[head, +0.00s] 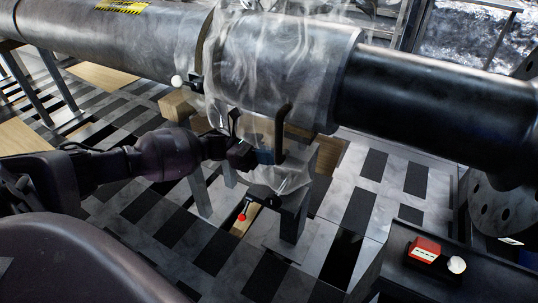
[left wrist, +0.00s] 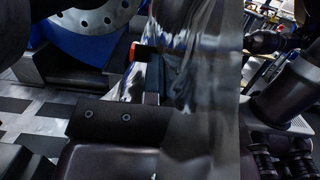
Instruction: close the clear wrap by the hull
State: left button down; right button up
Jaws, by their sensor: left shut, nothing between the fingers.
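The clear wrap (head: 285,65) is a see-through, wrinkled sheet around the joint between the grey hull (head: 130,35) and the narrower black tube (head: 425,95). Its lower part hangs loose beneath the joint. A dark clip with a white ball (head: 178,81) sits at its left edge, and a dark piece with a red ball (head: 242,217) shows below its hanging end. My left gripper (head: 268,157) is at the hanging part, shut and empty. In the left wrist view the wrap fills the middle right beside the fingers (left wrist: 152,82); contact cannot be told. My right gripper is out of view.
Dark stand legs (head: 291,222) rise below the wrap. A dark bench (head: 455,275) at lower right holds a red and white box (head: 425,248). A flange with holes (head: 495,205) stands at the right edge.

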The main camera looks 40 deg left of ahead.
pick_arm(q)
jog(key=d+f+b+x, duration=0.1)
jog(key=f+x, duration=0.3)
jog(key=x, duration=2)
jog(key=f+b+x, duration=0.4)
jog(key=f+x, duration=0.1)
jog(key=x, duration=2)
jog(key=shift+d, duration=0.65)
pick_arm(e)
jog(key=shift+g, duration=0.4)
jog(key=f, duration=0.5)
jog(key=shift+s, duration=0.4)
pick_arm(q)
jog(key=shift+s+r, duration=0.1)
jog(key=shift+r, duration=0.1)
pick_arm(e)
jog(key=shift+r, duration=0.1)
pick_arm(q)
jog(key=v, duration=1.4)
jog(key=shift+a+f, duration=0.15)
jog(key=shift+f, duration=0.15)
pick_arm(e)
jog(key=shift+s+a, duration=0.65)
jog(key=shift+s, duration=0.1)
